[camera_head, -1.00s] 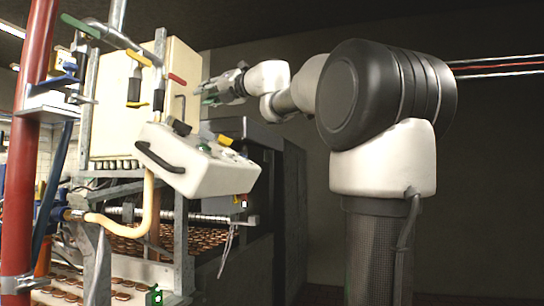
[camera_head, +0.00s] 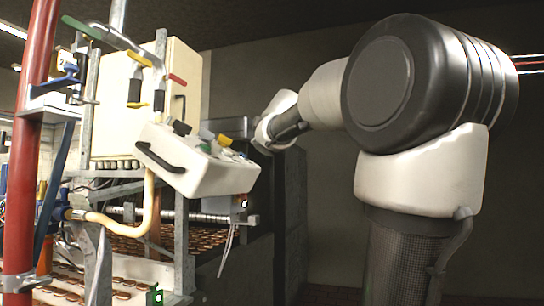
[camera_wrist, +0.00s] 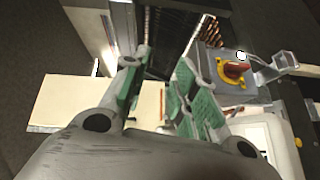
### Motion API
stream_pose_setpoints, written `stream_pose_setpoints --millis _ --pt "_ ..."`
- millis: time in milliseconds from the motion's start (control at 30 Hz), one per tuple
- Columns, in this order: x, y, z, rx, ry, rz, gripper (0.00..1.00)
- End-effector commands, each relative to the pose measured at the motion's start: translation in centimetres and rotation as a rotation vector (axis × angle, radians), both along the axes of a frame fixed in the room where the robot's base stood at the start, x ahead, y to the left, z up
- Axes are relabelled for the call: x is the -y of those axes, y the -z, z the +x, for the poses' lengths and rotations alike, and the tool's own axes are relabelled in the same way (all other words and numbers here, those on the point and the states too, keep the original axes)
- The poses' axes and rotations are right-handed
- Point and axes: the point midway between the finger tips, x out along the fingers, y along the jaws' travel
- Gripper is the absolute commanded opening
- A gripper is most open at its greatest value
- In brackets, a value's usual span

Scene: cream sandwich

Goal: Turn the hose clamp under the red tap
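A red-handled tap (camera_head: 177,79) sits on the pipework at the front of the cream cabinet, in the head view. In the head view my wrist is right of the white control box, and my fingers are hidden or too small to make out. The red tap is not identifiable in the wrist view.
A tilted white control box (camera_head: 205,172) with a black handle juts out below the cabinet (camera_head: 112,120). A red vertical pipe (camera_head: 28,150) stands at the left. In the wrist view a red knob on a yellow plate (camera_wrist: 235,70) is at the right.

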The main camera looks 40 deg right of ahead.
Motion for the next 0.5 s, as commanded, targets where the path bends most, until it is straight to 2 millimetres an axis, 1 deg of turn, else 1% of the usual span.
stream_pose_setpoints --millis 100,300,500 --pt "1.0 2.1 -0.8 -0.021 0.051 0.091 0.29" --pt "2.1 4.9 -2.0 -0.05 0.119 0.206 0.29" --pt "2.6 6.2 -2.5 -0.062 0.15 0.259 0.29"
